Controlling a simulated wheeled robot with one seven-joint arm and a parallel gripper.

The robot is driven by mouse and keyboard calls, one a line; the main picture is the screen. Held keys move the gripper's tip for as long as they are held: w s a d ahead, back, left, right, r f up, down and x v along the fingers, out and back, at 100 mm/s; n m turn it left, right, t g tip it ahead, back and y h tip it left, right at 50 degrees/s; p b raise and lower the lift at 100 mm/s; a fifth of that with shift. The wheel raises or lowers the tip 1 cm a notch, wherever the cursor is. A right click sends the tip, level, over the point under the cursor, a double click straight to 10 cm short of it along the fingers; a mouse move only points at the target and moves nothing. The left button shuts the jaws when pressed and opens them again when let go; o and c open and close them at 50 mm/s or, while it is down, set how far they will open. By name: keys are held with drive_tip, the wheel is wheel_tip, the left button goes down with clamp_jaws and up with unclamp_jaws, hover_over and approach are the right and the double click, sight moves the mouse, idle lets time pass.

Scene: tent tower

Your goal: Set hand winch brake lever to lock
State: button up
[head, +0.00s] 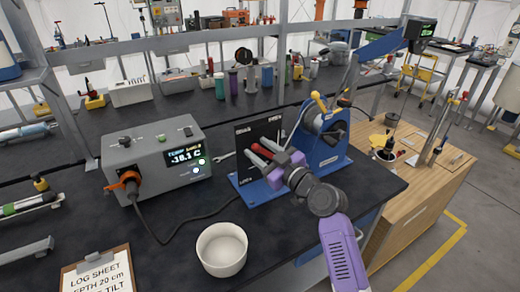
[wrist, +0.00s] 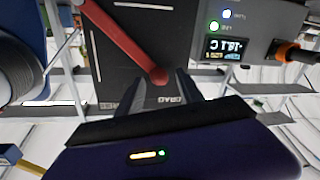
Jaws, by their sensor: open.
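The hand winch (head: 322,150) is blue with a drum and stands on the dark bench, a black label plate (head: 243,136) at its left. The red brake lever (head: 261,152) is in front of this plate. In the wrist view the red lever (wrist: 122,42) slants from upper left to a rounded end near my fingers. Printed words on the plate (wrist: 130,88) are upside down there; one looks like DRAG. My gripper (head: 270,148) is open at the lever.
A grey box with a lit display (head: 160,163) stands left of the winch, its black cable running across the bench. A white bowl (head: 221,249) and a clipboard (head: 97,272) are at the front. A wooden cabinet (head: 420,190) stands to the right. Several bottles stand behind.

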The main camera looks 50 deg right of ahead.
clamp_jaws()
drive_tip(key=shift+f, duration=0.15)
idle(1.2)
